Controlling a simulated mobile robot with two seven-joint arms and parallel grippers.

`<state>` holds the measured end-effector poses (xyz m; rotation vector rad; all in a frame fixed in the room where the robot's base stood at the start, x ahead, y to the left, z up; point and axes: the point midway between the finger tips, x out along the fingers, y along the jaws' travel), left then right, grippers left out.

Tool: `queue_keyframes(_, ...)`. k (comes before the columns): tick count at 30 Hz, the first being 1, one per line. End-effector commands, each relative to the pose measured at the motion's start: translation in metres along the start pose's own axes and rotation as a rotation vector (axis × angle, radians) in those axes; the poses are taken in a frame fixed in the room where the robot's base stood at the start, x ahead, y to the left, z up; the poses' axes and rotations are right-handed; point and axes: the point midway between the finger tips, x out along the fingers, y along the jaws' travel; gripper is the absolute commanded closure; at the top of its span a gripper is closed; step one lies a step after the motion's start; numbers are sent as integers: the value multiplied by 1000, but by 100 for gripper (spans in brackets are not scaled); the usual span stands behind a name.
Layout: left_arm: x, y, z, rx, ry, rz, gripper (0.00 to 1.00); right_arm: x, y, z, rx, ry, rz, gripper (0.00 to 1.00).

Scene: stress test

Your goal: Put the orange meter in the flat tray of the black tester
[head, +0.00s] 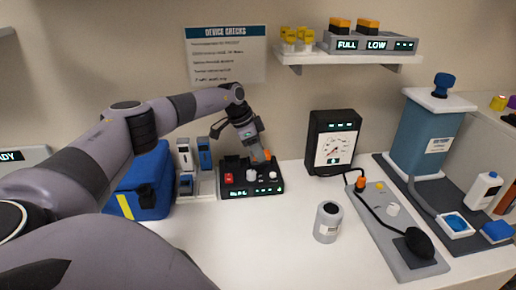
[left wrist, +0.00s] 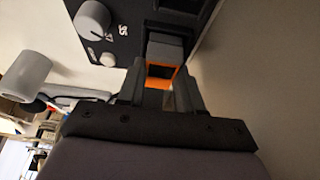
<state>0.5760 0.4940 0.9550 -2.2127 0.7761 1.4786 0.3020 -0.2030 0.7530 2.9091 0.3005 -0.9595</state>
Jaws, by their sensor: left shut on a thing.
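The black tester (head: 237,190) sits on the white counter against the wall, with a red switch, pale knobs and lit displays on it. My left gripper (head: 260,153) reaches down over its back right part and is shut on the orange meter (head: 267,155). In the left wrist view the orange meter (left wrist: 160,71) shows between the fingers (left wrist: 158,92), with a grey block-like part beyond it. The tester's black top (left wrist: 120,40) lies close beyond, with dark rectangular recesses near the meter. I cannot tell whether the meter touches the tester. My right gripper is not in view.
A black gauge box (head: 318,123) stands right of the tester, with a grey cylinder (head: 328,222) in front. A blue bag (head: 150,180) and a white rack (head: 205,185) stand to the left. A grey panel (head: 400,258) with a cable lies right. The front counter is clear.

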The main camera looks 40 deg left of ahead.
Motion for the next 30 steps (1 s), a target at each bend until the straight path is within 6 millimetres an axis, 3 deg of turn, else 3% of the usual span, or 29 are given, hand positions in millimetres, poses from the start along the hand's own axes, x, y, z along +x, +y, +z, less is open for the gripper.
queue_keyframes(12, 0, 0, 0, 0, 0, 0, 95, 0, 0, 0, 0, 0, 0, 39)
queue_keyframes(13, 0, 0, 0, 0, 0, 0, 55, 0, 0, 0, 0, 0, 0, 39)
queue_keyframes(15, 0, 0, 0, 0, 0, 0, 35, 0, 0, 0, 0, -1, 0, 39)
queue_keyframes(25, -3, 0, 0, 0, 1, -1, 35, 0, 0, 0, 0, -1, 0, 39)
queue_keyframes(30, -26, -1, 0, 1, 3, -3, 35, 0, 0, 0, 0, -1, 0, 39)
